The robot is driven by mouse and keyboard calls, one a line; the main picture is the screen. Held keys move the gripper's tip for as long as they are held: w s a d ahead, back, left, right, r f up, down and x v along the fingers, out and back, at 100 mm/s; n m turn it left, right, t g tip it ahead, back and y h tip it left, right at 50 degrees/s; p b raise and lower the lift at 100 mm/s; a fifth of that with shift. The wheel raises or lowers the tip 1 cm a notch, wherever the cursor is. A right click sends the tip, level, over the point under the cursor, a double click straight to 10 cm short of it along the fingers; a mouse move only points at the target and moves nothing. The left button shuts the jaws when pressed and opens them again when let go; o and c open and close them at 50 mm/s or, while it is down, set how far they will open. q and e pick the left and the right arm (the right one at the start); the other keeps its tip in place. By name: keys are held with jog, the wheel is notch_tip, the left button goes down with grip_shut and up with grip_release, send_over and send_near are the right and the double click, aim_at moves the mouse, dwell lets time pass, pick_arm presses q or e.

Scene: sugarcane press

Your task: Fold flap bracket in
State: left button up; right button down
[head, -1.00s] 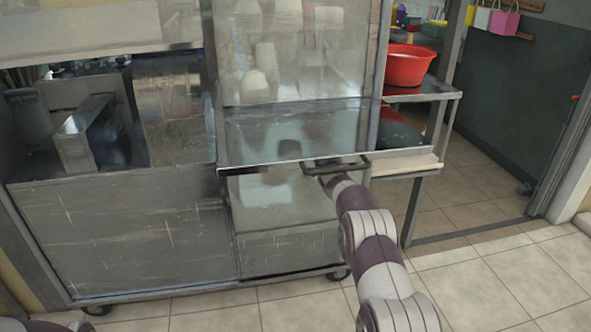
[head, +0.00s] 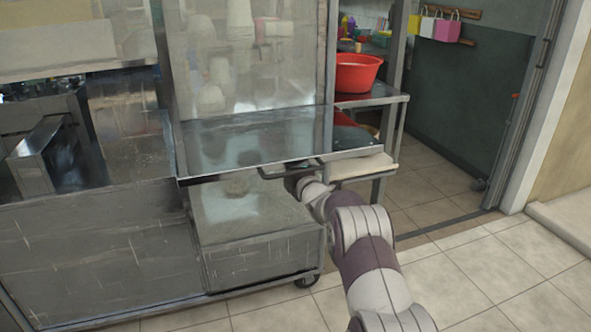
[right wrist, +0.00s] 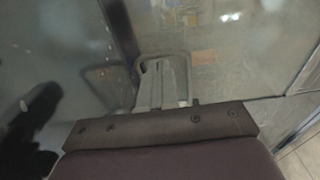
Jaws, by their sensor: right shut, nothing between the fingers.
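The metal flap (head: 250,138) sticks out from the front of the press cabinet below the clear panel. A dark flap bracket (head: 272,172) shows under the flap's front edge, right of its middle. My right gripper (head: 298,184) is at the bracket's right end, under the flap edge, partly hidden. In the right wrist view, the shut, empty fingers of my right gripper (right wrist: 165,88) are close to a grey loop-shaped piece (right wrist: 150,66), apparently the bracket. I cannot tell whether they touch. My left gripper is out of view.
The press cabinet (head: 90,250) fills the left, with a lower metal box (head: 255,240) under the flap. A side shelf (head: 385,98) with a red basin (head: 357,72) stands on the right. Tiled floor (head: 500,270) is clear at the front right.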

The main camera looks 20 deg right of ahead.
jog(key=s+f+m+g+h, duration=0.2)
jog(key=s+f+m+g, duration=0.8)
jog(key=s+f+m, duration=0.45)
jog(key=s+a+m+g+y, duration=0.15)
jog(key=s+a, duration=0.35)
jog(key=s, duration=0.5)
jog(key=s+a+m+g, duration=0.1)
jog(key=s+a+g, duration=0.3)
jog(key=s, duration=0.5)
jog(key=s+a+m+g+y, duration=0.1)
jog(key=s+a+m+g, duration=0.1)
jog(key=s+a, duration=0.6)
notch_tip(320, 180, up, 28)
jog(key=s+n+p, duration=0.1)
jog(key=s+p, duration=0.1)
jog(key=p, duration=2.4)
jog(key=shift+s+t, duration=0.3)
jog(key=shift+t, duration=0.15)
